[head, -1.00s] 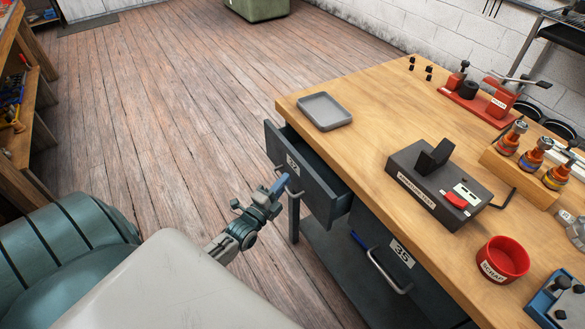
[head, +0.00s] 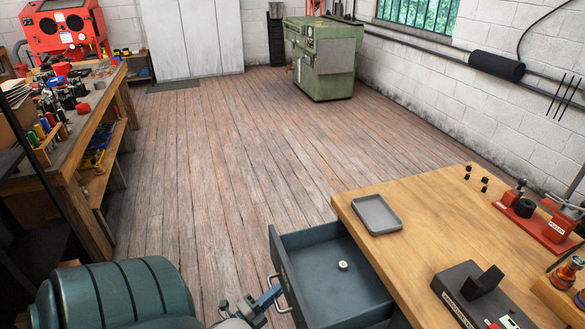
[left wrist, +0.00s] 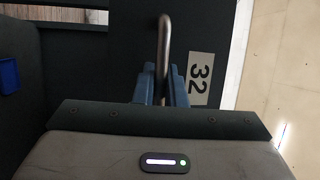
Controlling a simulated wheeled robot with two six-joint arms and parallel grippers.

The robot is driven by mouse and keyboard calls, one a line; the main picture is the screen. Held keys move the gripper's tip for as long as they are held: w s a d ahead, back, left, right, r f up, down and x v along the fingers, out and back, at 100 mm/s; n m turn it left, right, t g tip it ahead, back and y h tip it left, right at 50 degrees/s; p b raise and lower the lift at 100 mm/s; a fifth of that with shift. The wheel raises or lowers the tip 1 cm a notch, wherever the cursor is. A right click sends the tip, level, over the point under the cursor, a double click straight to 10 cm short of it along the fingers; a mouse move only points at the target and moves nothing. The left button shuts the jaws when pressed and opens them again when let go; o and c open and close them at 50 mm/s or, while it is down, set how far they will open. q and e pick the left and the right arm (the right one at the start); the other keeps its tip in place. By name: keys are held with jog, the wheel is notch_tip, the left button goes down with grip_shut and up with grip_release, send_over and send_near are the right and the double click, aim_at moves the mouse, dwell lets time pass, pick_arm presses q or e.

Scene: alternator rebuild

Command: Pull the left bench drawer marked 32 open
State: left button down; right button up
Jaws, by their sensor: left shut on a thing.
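The left bench drawer (head: 324,270) is dark grey and stands well out from the wooden bench, with its inside in view. A small pale round part (head: 343,265) lies on its floor. In the left wrist view the drawer's label 32 (left wrist: 200,78) shows beside the metal bar handle (left wrist: 164,45). My left gripper (left wrist: 161,88) is shut on that handle, with one blue finger on each side of the bar. It also shows in the head view (head: 270,296) at the drawer's front. My right gripper is not in view.
A grey tray (head: 377,214) sits on the bench top (head: 418,221) near its corner. A dark box-shaped device (head: 481,294) and a red fixture (head: 535,222) stand farther right. Open wooden floor (head: 225,150) lies left of the drawer. A green machine (head: 322,62) stands at the back.

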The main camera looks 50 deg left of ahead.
pick_arm(q)
jog(key=shift+s+a+p, duration=0.15)
jog(key=shift+s+a, duration=0.15)
jog(key=shift+s, duration=0.4)
jog(key=shift+s+a+p, duration=0.15)
jog(key=shift+s+a, duration=0.1)
jog(key=shift+s, duration=0.4)
jog(key=c, duration=1.8)
grip_release()
jog(key=s, duration=0.3)
jog(key=s+f+b, duration=0.1)
jog(key=s, duration=0.3)
jog(key=s+f+b, duration=0.1)
jog(key=s, duration=0.2)
jog(key=shift+s, duration=0.3)
